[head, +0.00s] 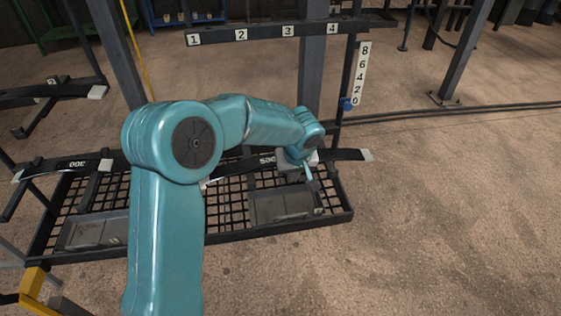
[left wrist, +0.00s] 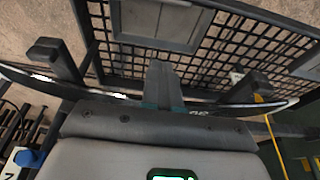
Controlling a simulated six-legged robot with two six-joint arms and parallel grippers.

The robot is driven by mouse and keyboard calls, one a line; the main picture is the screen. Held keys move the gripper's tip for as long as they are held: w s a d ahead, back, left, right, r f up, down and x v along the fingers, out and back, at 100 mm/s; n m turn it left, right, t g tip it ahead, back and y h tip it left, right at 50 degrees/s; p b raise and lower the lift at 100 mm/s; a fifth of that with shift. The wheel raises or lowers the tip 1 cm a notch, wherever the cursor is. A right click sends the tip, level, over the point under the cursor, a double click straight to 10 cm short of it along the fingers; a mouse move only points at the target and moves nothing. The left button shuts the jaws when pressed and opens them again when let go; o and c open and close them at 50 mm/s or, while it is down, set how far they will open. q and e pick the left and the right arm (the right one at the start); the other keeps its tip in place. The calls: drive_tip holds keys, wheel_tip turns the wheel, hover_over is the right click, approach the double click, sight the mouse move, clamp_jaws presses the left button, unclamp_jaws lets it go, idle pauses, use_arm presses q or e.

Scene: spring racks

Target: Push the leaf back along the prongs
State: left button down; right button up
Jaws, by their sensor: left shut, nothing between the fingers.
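A long dark, slightly curved leaf (head: 345,155) with a pale tip lies across the rack at the centre right of the head view. Part of it is hidden behind my left arm. In the left wrist view the leaf (left wrist: 118,97) runs across the picture, with a dark prong (left wrist: 58,60) near its left part and another prong (left wrist: 246,87) near its right part. My left gripper (head: 310,180) is shut and empty at the leaf; its fingers (left wrist: 161,80) cross over the leaf's middle in the wrist view. I cannot tell whether they touch it. My right gripper is not in view.
A mesh shelf (head: 340,213) with a grey plate (head: 282,205) lies below. Another leaf marked 300 (head: 75,164) lies at left. A numbered bar (head: 265,34) and an upright number scale (head: 359,75) stand behind. The floor at right is clear.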

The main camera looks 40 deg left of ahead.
use_arm(q)
drive_tip(key=shift+w+a+p, duration=0.9)
drive_tip(key=shift+w+a, duration=0.8)
drive_tip(key=shift+a, duration=0.3)
drive_tip(key=shift+w+a+f, duration=0.2)
drive_tip(key=shift+w+a, duration=0.8)
drive_tip(key=shift+a, duration=0.05)
drive_tip(key=shift+s+d+b, duration=0.95)
drive_tip(key=shift+d+b, duration=0.15)
drive_tip(key=shift+s+d+r+b, duration=0.15)
drive_tip(key=shift+s+d+b, duration=0.25)
drive_tip(key=shift+s+d, duration=0.15)
